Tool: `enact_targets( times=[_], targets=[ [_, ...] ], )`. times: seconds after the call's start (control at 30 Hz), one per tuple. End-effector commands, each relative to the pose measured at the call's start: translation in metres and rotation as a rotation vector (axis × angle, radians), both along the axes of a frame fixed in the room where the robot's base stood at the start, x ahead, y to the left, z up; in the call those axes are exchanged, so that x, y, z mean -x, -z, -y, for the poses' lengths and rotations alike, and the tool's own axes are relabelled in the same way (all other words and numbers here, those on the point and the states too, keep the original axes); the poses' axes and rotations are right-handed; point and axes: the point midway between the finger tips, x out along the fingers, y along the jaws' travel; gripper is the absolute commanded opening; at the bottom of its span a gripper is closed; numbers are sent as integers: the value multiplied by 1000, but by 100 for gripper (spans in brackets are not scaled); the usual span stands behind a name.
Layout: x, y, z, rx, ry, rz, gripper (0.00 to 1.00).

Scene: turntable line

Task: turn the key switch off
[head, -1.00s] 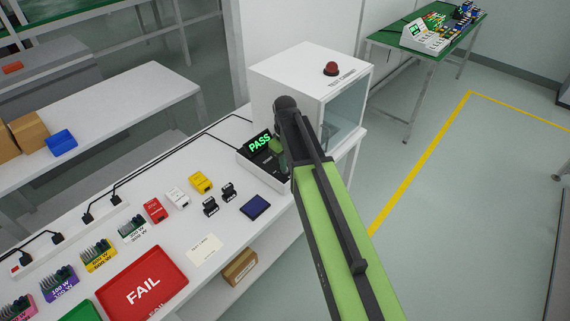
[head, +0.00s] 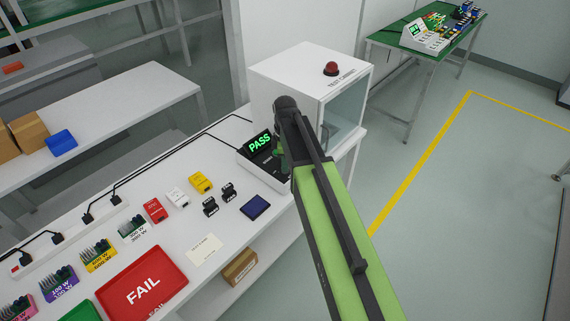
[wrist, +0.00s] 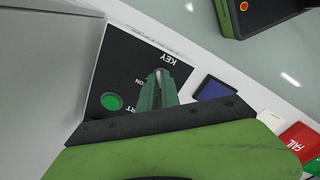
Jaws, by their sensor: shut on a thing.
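The key switch (wrist: 160,73) shows in the wrist view as a small metallic bit between my fingertips, on a black panel (wrist: 128,60) marked KEY and ON. My gripper (wrist: 160,80) is shut on the key, and its green fingers hide most of it. I cannot tell which way the key points. In the head view the tester (head: 246,156) stands at the bench's far end with a green PASS display (head: 260,145). My arm hides part of it there, including the key.
A green round button (wrist: 111,101) sits beside the key on the panel. A white test cabinet (head: 290,75) with a red dome button (head: 331,69) stands just behind the tester. A dark blue pad (head: 256,207), two black items and a red FAIL tray (head: 143,284) lie on the bench.

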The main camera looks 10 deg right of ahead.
Motion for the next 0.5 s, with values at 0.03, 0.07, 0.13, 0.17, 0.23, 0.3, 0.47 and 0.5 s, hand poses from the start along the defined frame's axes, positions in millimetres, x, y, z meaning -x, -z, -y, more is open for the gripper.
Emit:
enact_targets(
  times=[0.03, 0.07, 0.13, 0.17, 0.23, 0.3, 0.47, 0.5],
  targets=[
    [1, 0, -3, -6, -15, -2, 0],
    [1, 0, -3, -6, -22, -2, 0],
    [1, 0, -3, -6, -37, -2, 0],
    [1, 0, -3, -6, -42, -2, 0],
    [1, 0, -3, -6, -49, -2, 0],
    [1, 0, -3, -6, -54, -2, 0],
    [1, 0, -3, -6, -56, -2, 0],
    [1, 0, -3, -7, -56, -1, 0]
  ],
)
